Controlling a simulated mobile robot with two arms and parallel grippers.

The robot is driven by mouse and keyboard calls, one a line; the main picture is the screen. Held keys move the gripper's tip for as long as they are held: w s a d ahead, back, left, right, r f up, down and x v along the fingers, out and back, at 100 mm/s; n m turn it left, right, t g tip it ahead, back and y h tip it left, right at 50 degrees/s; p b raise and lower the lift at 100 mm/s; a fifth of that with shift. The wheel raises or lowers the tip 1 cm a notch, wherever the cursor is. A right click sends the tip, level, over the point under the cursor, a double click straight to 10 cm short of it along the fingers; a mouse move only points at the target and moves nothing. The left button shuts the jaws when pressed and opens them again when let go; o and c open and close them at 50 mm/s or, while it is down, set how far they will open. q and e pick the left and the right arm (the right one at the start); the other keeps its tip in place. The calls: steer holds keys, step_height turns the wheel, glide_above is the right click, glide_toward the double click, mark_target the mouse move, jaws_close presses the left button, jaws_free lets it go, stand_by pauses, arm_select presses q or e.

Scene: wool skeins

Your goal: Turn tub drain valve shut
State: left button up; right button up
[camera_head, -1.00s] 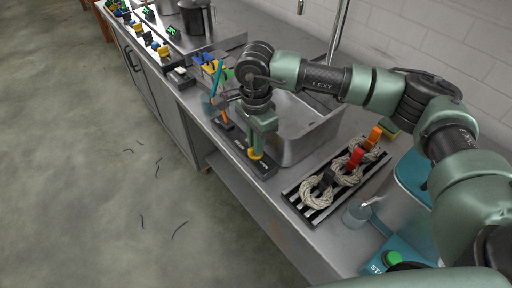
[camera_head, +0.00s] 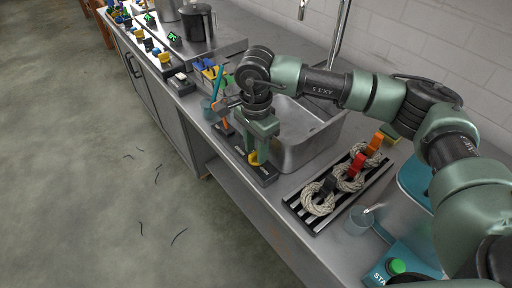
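The steel tub (camera_head: 322,150) is set into the counter, right of my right gripper. A dark valve block (camera_head: 266,179) with small labels lies along its front side. A yellow valve handle (camera_head: 254,160) stands on this block. My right gripper (camera_head: 260,157) points down at the yellow handle, with its green fingers right at it. The fingers partly hide the handle, so I cannot tell whether they are closed on it. A second handle, orange (camera_head: 225,124), stands on the block farther back. My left gripper is not in view.
A slotted rack (camera_head: 301,213) with rope-like wool skeins and dark, red and orange tags is at the right. A clear beaker (camera_head: 358,221) and a green button (camera_head: 397,266) are nearer. A dark pot (camera_head: 197,22) stands at the back. The floor at left is open.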

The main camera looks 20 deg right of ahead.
step_height(320, 180, up, 8)
steer(key=shift+f+b, duration=0.1)
steer(key=shift+b, duration=0.35)
stand_by(0.3)
